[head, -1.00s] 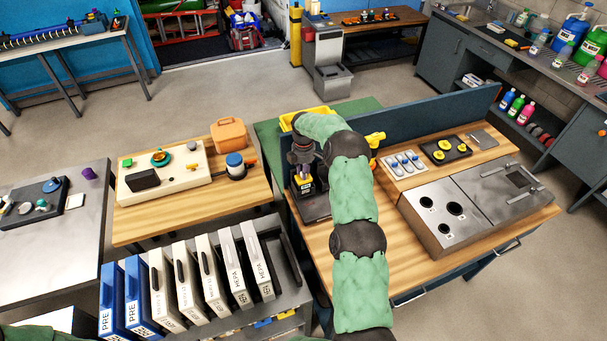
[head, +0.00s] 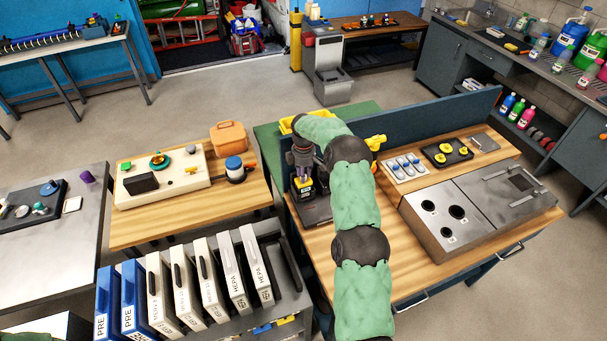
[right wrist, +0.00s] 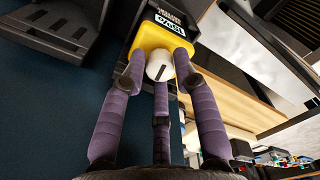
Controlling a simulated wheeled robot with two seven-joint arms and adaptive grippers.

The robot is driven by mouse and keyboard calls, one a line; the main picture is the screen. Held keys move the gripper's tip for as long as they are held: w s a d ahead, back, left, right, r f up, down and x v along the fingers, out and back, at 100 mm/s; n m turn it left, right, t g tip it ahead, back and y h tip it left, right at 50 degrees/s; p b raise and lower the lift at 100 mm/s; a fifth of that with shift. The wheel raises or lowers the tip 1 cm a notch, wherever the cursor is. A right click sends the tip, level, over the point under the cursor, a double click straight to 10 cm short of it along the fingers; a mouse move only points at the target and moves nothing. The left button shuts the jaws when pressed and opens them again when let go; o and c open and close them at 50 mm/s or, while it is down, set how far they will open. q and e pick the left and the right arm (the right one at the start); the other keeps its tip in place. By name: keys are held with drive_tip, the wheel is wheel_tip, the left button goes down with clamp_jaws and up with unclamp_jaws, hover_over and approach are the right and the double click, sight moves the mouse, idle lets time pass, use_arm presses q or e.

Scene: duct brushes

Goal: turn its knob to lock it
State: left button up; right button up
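A yellow block with a dark body and a printed label (right wrist: 168,34) fills the top middle of the right wrist view. A round white knob (right wrist: 157,62) with a short black slanted mark sits on its near face. The fingers of my right gripper (right wrist: 159,65) flank the knob, tips against its sides, with another finger below it. In the head view my right gripper (head: 303,160) is over the yellow block (head: 305,188), on the dark stand (head: 316,212) at the bench's left end; the knob is hidden there. My left gripper is out of view.
Right of my arm stands a steel box with round holes (head: 440,213). Behind it are a tray of blue-white pieces (head: 405,167) and a black tray with yellow discs (head: 447,152). A dark blue panel (head: 430,118) edges the bench back. A rack of binder-like filters (head: 200,285) stands front left.

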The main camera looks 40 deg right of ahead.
drive_tip(key=shift+o, duration=0.7)
drive_tip(key=shift+r, duration=0.1)
drive_tip(key=shift+w+r, duration=0.1)
drive_tip(key=shift+r, duration=3.75)
